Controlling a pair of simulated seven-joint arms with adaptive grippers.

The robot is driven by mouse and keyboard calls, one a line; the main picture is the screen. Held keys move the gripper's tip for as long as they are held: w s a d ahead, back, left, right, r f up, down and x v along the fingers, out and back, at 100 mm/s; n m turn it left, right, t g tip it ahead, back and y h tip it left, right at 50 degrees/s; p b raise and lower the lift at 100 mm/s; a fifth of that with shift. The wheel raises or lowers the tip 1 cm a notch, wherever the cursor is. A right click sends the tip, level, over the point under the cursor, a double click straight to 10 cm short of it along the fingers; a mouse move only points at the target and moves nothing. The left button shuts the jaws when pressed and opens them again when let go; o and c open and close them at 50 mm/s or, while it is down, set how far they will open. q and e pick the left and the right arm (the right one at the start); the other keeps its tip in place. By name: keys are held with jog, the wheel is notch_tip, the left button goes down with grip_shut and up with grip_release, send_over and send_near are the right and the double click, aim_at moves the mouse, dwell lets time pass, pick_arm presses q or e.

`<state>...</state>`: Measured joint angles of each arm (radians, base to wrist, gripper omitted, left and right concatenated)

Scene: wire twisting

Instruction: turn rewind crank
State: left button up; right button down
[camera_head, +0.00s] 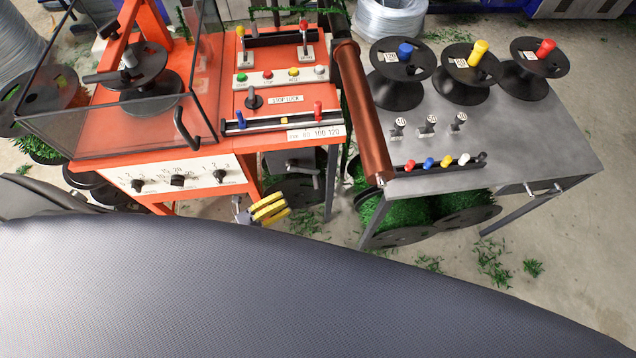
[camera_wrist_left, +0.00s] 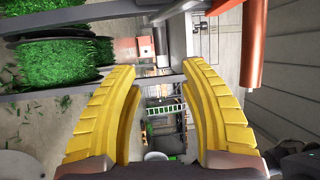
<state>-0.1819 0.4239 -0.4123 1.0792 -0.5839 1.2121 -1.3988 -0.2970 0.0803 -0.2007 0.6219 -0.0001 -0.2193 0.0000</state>
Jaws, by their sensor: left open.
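A grey crank handle (camera_head: 303,168) projects from a dark box under the right part of the orange machine (camera_head: 200,150). My left gripper (camera_head: 270,207), with yellow ribbed fingers, is below and left of the crank, apart from it. In the left wrist view the yellow fingers (camera_wrist_left: 162,82) are spread, with nothing between them. A grey metal part (camera_wrist_left: 172,45) shows beyond the fingertips; I cannot tell for sure whether it belongs to the crank. My right gripper is in neither view.
A grey table (camera_head: 540,140) with several spool holders stands at right. A copper-coloured roller (camera_head: 362,110) lies along its left edge. Green-wound spools (camera_head: 425,213) sit beneath it. An orange machine leg (camera_head: 253,178) is close to the left gripper. Green scraps litter the floor.

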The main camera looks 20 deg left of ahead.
aim_at(318, 184)
pick_arm(q)
jog(key=x, duration=1.3)
jog(key=shift+w+f, duration=0.1)
jog(key=shift+w, duration=0.05)
grip_shut()
